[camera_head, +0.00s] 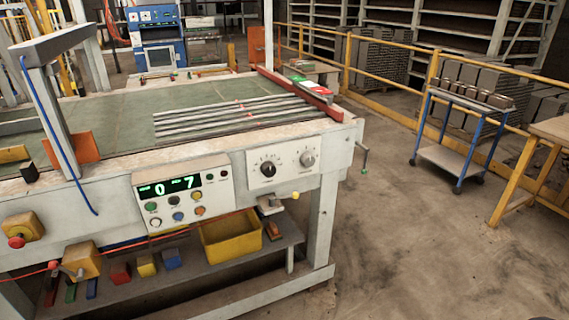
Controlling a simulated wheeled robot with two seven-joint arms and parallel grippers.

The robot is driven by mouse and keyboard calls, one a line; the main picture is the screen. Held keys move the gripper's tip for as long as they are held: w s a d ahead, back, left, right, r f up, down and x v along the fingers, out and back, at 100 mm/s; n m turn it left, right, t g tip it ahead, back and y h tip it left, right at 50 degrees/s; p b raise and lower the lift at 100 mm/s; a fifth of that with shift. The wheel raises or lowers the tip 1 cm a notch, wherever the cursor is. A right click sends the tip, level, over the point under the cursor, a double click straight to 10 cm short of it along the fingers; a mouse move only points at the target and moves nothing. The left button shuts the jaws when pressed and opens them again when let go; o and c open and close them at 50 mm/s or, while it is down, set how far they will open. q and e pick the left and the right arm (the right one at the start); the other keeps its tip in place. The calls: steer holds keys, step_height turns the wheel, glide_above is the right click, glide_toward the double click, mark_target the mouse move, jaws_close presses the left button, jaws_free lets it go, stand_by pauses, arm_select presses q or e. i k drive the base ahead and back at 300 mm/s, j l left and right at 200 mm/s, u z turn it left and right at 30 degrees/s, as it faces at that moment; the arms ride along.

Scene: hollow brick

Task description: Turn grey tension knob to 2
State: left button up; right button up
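The grey tension knob (307,158) is on a white dial panel (284,162) on the front of the workbench, right of a black knob (268,169). Small marks ring both knobs, but the numbers and the grey knob's setting are too small to read. Neither of my grippers shows in the head view, and nothing touches the knob.
Left of the dials, a control box (183,196) has coloured buttons and a green display reading 0 and 7. A yellow bin (231,236) sits on the shelf below. A blue cart (461,135) stands at the right.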

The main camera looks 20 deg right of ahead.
mark_target(307, 159)
steer(key=l+z, duration=0.25)
steer(key=l, duration=0.4)
steer(key=l+z, duration=0.3)
steer(key=l, duration=0.4)
